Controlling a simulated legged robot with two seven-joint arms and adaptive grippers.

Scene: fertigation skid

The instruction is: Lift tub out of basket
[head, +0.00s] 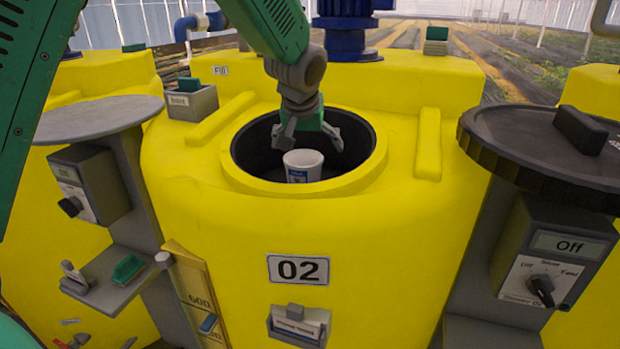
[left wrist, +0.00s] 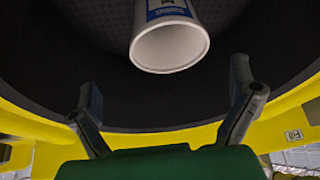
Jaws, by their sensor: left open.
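The white tub (head: 304,170) with a blue label sits in the dark round basket (head: 257,148) in the opening of the yellow tank marked 02. My left gripper (head: 309,137) reaches down into the opening from above and behind the tub. Its fingers are spread and empty. In the left wrist view the tub (left wrist: 170,45) lies beyond the fingertips, its open rim facing the camera, clear of both fingers. The dark basket wall (left wrist: 75,50) surrounds it. The tub's lower part is hidden in the head view. My right gripper is not in view.
The yellow tank rim (head: 375,178) rings the opening. A grey round plate (head: 98,118) stands at left, and a black lid (head: 545,148) with a handle lies at right. A control box (head: 555,250) reads Off. A blue motor (head: 345,30) stands behind.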

